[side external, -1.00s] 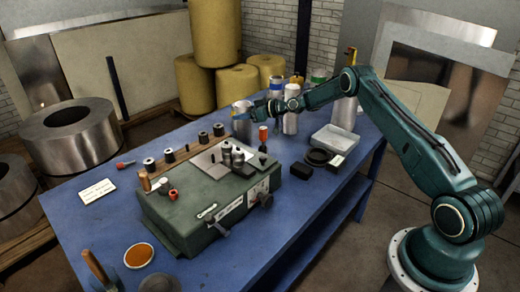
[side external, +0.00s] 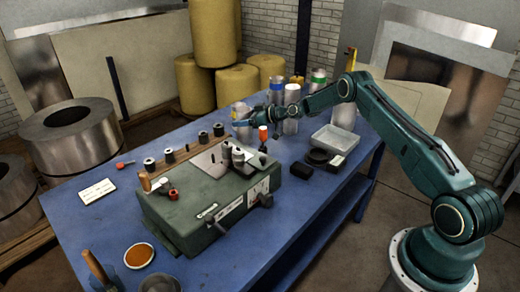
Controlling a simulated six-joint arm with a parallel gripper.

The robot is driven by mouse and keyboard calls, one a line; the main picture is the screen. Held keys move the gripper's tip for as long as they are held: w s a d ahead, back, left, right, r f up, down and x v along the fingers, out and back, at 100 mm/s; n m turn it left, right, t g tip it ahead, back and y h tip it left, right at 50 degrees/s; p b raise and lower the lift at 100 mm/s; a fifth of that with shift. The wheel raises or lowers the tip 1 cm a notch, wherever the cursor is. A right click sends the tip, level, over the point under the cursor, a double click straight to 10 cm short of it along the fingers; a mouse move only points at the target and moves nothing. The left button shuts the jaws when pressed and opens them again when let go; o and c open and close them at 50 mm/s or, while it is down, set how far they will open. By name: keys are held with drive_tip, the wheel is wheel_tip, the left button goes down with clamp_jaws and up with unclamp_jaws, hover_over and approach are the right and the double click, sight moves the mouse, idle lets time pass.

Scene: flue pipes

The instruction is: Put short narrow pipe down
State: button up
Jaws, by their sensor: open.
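Several silver flue pipes stand upright at the far end of the blue table (side external: 95,222). One pipe (side external: 241,112) is at the left of this group, right at my gripper (side external: 246,122). My gripper is open, its fingers pointing left beside that pipe. The fingertips are small here, and I cannot tell whether they touch the pipe. Another pipe (side external: 290,126) stands below my wrist and is partly hidden by it. A blue-banded pipe (side external: 277,84) and a green-banded pipe (side external: 318,76) stand behind. I cannot tell from their sizes which is the short narrow one.
A green machine box (side external: 205,205) with a lever and small parts fills the table's middle. A wooden strip with dark rollers (side external: 203,137) lies behind it.

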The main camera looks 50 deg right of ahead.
drive_tip(key=shift+r, duration=0.2)
drive_tip(key=v, duration=1.2)
drive_tip(key=shift+a, duration=0.15)
idle(0.5)
